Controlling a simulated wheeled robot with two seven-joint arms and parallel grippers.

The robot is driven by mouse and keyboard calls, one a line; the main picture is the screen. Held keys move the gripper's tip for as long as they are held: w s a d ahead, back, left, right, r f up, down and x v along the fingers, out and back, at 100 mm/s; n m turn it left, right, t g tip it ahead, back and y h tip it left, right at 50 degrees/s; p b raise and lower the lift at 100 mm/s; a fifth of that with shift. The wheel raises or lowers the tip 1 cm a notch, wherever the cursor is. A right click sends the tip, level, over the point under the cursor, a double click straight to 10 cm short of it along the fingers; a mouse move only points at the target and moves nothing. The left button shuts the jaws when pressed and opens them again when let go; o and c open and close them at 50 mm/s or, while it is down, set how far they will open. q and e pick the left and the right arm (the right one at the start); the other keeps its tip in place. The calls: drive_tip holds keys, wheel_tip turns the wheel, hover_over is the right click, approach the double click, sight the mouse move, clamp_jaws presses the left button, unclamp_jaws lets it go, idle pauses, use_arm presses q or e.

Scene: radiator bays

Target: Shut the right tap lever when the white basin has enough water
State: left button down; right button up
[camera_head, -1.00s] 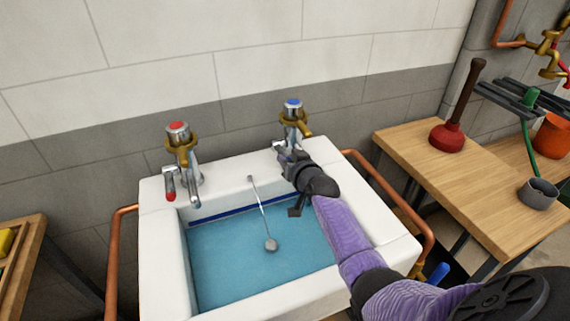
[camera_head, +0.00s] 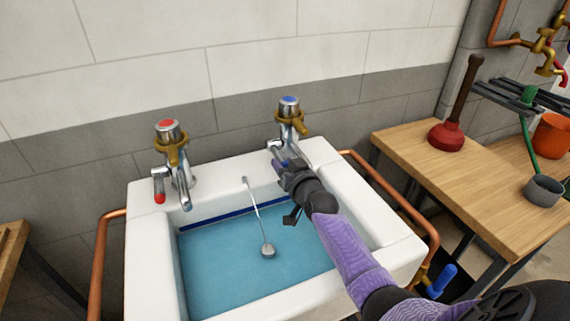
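The white basin (camera_head: 148,262) holds blue water (camera_head: 225,270), its surface a little below a dark blue line on the back inner wall. The right tap (camera_head: 289,122), with a blue-marked cap, stands on the basin's back rim. Its lever is largely hidden by my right gripper (camera_head: 280,163), which is just in front of and below the tap. I cannot tell whether the fingers touch or hold the lever. The left tap (camera_head: 172,160) has a red cap and a red-tipped lever (camera_head: 159,186) hanging down. My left gripper is not in view.
A plug on a chain (camera_head: 268,250) hangs into the basin. A wooden bench (camera_head: 450,180) at the right bears a red plunger (camera_head: 447,136) and a grey cup (camera_head: 543,191). Copper pipes (camera_head: 98,270) run beside the basin.

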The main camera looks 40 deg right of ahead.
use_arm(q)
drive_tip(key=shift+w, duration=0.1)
use_arm(e)
drive_tip(key=shift+s+r, duration=0.15)
drive_tip(key=shift+s, duration=0.1)
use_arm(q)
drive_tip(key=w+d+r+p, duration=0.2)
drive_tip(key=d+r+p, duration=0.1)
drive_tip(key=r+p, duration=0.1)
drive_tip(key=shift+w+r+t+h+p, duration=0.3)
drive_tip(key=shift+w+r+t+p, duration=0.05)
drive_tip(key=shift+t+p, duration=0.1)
use_arm(e)
drive_tip(key=f+v, duration=0.1)
drive_tip(key=v, duration=0.8)
drive_tip(key=shift+s+r, duration=0.2)
drive_tip(key=shift+r, duration=0.2)
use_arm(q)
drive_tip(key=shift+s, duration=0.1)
use_arm(e)
drive_tip(key=shift+a, duration=0.15)
